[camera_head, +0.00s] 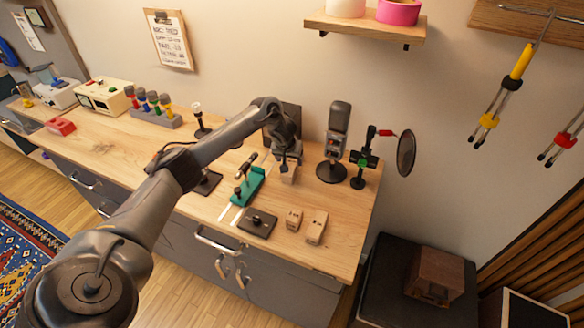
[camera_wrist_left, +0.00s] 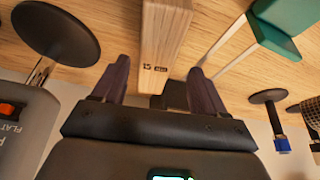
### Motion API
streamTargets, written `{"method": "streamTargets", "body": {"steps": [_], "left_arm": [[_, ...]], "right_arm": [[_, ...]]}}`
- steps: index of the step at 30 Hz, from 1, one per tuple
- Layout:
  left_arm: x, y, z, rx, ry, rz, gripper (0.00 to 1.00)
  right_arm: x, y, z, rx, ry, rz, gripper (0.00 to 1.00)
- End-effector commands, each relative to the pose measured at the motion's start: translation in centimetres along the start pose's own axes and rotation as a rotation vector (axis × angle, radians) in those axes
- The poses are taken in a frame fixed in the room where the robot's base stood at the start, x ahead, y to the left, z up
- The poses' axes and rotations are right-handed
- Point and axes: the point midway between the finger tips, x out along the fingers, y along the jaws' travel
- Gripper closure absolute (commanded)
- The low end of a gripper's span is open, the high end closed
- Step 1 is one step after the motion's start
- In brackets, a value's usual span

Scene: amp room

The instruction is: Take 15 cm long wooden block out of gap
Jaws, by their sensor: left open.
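A long wooden block (camera_wrist_left: 162,45) marked "15" shows in the left wrist view, its marked end toward my left gripper (camera_wrist_left: 160,85). The gripper is open, with one dark finger on each side of that end. There is visible space between the fingers and the block. In the head view, my left gripper (camera_head: 289,166) is low over the table, and a pale part of the block (camera_head: 288,177) shows beneath it. The arm and gripper hide much of the surroundings there, and I cannot make out the gap's edges. My right gripper is not in view.
A teal fixture (camera_head: 249,186) stands left of the gripper. Two small wooden pieces (camera_head: 294,219) (camera_head: 316,227) and a dark plate (camera_head: 258,223) lie nearer the front edge.

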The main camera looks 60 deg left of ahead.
Motion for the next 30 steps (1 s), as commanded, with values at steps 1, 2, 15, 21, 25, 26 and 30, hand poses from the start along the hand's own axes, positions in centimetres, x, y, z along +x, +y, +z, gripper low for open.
{"method": "streamTargets", "body": {"steps": [1,2,15,21,25,26,30], "left_arm": [[0.9,0.2,0.1,-0.002,-0.001,0.001,0.28],[1.3,0.4,0.0,-0.002,-0.001,0.001,0.28],[4.0,0.5,-0.2,0.001,0.001,0.001,0.28],[3.9,0.5,-0.1,0.001,0.001,0.0,0.43],[3.9,0.4,-0.1,0.001,0.001,0.0,0.63],[3.9,0.4,-0.1,0.001,0.001,0.0,0.68],[3.9,0.4,-0.1,0.001,0.001,0.0,0.89]], "right_arm": [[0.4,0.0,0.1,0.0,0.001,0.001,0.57],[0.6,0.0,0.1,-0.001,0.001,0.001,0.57],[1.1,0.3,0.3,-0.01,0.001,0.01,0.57],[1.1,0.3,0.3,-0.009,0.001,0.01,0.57],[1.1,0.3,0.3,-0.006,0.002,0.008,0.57],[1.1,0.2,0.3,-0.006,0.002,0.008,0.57],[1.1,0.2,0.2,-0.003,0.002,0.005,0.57]]}}
